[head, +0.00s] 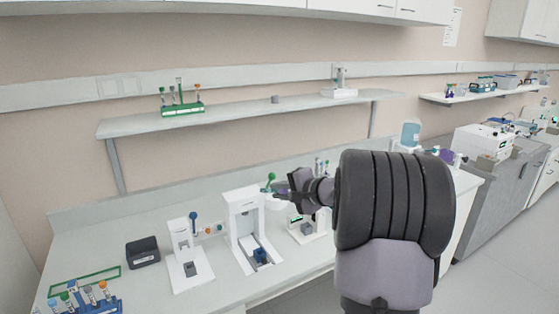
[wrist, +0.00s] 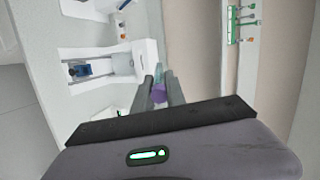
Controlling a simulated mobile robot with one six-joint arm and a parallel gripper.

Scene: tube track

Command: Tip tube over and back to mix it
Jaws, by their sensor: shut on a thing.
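My gripper (head: 275,190) is shut on a tube, held in the air beside the top of a tall white stand. In the wrist view the tube (wrist: 158,92) shows a purple part and a pale teal part between the two fingers. In the head view a green round top (head: 271,177) shows at the fingertips; I cannot tell whether it belongs to the held tube. The tube's tilt is unclear, and the fingers hide much of it. The white stand (head: 243,212) has a blue block (head: 260,256) at its foot; it also shows in the wrist view (wrist: 122,62).
A smaller white stand (head: 179,236) and a black box (head: 142,252) are on the bench to the left. A blue rack (head: 100,305) of tubes sits at the front left. A green rack (head: 182,109) stands on the shelf above. My arm hides the bench at right.

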